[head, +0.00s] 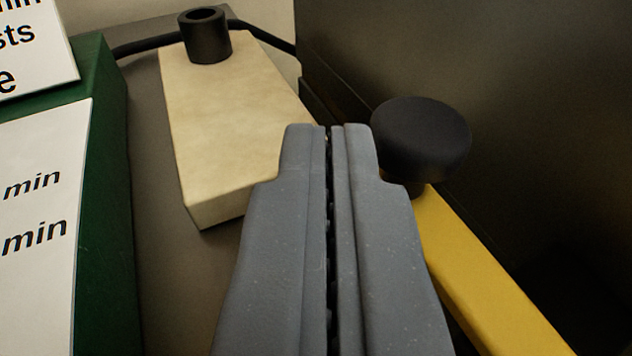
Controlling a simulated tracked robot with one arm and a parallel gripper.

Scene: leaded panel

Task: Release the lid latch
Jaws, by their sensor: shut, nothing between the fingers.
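My gripper (328,130) is shut and empty, its two grey fingers together and pointing away from the camera. A black round knob (421,138) stands just right of the fingertips, on the end of a yellow bar (493,275). I cannot tell whether the fingers touch the knob. No part is labelled as the lid latch; the yellow bar with the knob may be it. The fingers hide part of the bar's left side and the surface below them.
A cream block (231,130) with a black hollow cylinder (206,36) and a dark cable (148,44) lies left of the fingers. A green box (107,220) with white printed labels (38,240) stands at far left. A dark wall (480,60) rises on the right.

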